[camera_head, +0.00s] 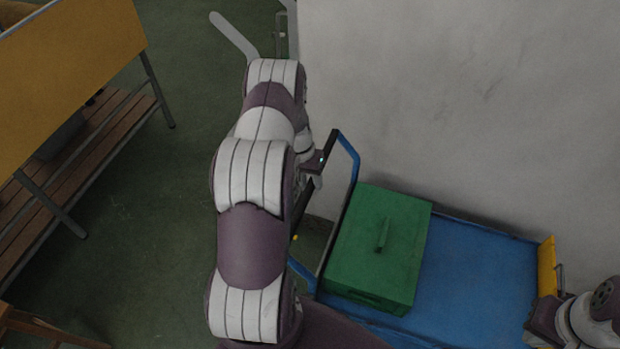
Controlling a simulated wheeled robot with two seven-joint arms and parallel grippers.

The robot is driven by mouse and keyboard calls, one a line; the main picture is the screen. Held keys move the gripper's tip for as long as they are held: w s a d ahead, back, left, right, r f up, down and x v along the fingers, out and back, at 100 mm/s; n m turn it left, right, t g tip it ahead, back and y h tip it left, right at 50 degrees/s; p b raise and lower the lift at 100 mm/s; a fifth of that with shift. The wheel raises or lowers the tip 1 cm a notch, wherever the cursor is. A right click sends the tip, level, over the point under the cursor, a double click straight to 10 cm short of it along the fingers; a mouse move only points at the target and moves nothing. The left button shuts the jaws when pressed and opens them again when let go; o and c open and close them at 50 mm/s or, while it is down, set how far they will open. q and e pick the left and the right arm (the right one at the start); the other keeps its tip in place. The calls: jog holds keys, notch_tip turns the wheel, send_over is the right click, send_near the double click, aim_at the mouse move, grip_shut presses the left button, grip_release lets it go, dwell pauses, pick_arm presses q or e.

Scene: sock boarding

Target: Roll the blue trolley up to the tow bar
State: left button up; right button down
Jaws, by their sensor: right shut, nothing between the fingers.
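The blue trolley (470,280) stands along the pale wall, its blue-framed handle (349,153) upright at its left end. A green box (382,245) with a handle on its lid sits on the deck. A yellow plate (546,266) stands at the trolley's right end. My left gripper (314,174) is at the dark crossbar of the handle; my arm partly hides it and its grip is unclear. My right gripper (532,330) is shut and empty beside the right end, below the yellow plate. A light grey angled bar (234,38) is at the top; I cannot tell whether it is the tow bar.
The pale wall (450,100) closes off the far side of the trolley. A wooden bench (80,170) with a yellow-brown panel (70,65) stands at the left. Green floor (165,215) lies clear between bench and trolley. A wooden piece (45,328) is at the lower left.

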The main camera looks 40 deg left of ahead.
pick_arm(q)
grip_shut()
jog(key=shift+w+r, duration=0.1)
dwell(1.1)
